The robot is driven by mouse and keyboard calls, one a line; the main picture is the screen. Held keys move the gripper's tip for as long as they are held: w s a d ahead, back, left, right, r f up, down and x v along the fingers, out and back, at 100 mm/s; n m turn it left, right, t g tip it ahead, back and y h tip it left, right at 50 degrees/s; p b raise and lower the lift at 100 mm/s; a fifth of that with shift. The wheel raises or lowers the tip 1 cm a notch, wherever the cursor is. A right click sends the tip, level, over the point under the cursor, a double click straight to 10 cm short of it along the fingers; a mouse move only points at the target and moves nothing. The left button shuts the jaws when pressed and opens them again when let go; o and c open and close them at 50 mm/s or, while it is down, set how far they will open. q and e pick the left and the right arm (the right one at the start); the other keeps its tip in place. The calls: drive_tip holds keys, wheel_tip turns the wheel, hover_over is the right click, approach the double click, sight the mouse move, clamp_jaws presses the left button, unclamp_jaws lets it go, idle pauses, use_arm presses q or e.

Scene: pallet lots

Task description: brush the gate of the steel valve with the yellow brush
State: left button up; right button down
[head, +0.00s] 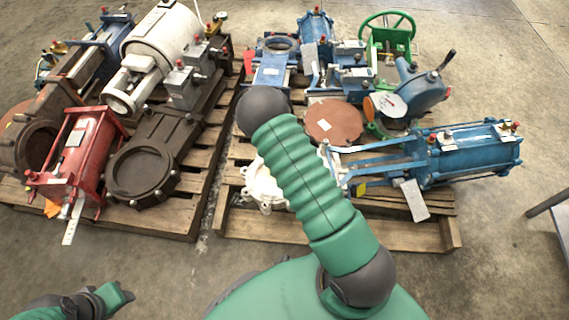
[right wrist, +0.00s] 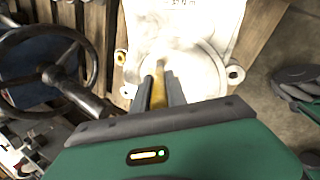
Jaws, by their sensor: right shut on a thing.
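My right gripper (right wrist: 160,92) is shut on the yellow brush (right wrist: 158,90). Only a narrow yellow part shows between the fingers; the bristle end is hidden. The fingers lie over the round gate area of a pale, whitish valve (right wrist: 205,25) in the right wrist view; I cannot tell whether the brush touches it. In the head view a pale valve body (head: 262,185) shows on the right pallet, partly behind my green arm, with a blue cylinder beside it. My right gripper is hidden there. My left gripper (head: 112,296) is at the bottom left, apart from the valves; its jaws are unclear.
The right pallet (head: 300,232) also bears blue valves, a brown disc (head: 333,122) and a green handwheel valve (head: 388,35). The left pallet (head: 190,205) bears red, white and dark valves. A dark handwheel (right wrist: 92,70) is close left in the wrist view. Front floor is clear.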

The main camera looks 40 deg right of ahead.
drive_tip(key=shift+s+a, duration=2.4)
drive_tip(key=shift+a, duration=0.25)
drive_tip(key=shift+s+d, duration=0.2)
drive_tip(key=shift+d, duration=0.3)
drive_tip(key=shift+s+d, duration=0.2)
drive_tip(key=shift+d, duration=0.25)
drive_tip(key=shift+w+a, duration=0.2)
drive_tip(key=shift+a, duration=0.25)
drive_tip(key=shift+w+a, duration=0.2)
drive_tip(key=shift+a, duration=0.25)
drive_tip(key=shift+s+d+p, duration=0.3)
drive_tip(key=shift+s+d, duration=0.1)
drive_tip(key=shift+d, duration=0.45)
drive_tip(key=shift+w+a+f+p, duration=0.1)
drive_tip(key=shift+w+a, duration=0.4)
drive_tip(key=shift+a, duration=0.35)
drive_tip(key=shift+w+a+f+p, duration=0.1)
drive_tip(key=shift+w+a, duration=0.45)
drive_tip(key=shift+a, duration=0.3)
drive_tip(key=shift+w+a+p, duration=0.1)
drive_tip(key=shift+w+a, duration=0.4)
drive_tip(key=shift+a, duration=0.35)
drive_tip(key=shift+p, duration=0.35)
drive_tip(key=shift+s+d+r+p, duration=0.15)
drive_tip(key=shift+s+d, duration=0.2)
drive_tip(key=shift+d, duration=0.2)
drive_tip(key=shift+s+d+f+p, duration=0.15)
drive_tip(key=shift+s+d, duration=0.15)
drive_tip(key=shift+d, duration=0.2)
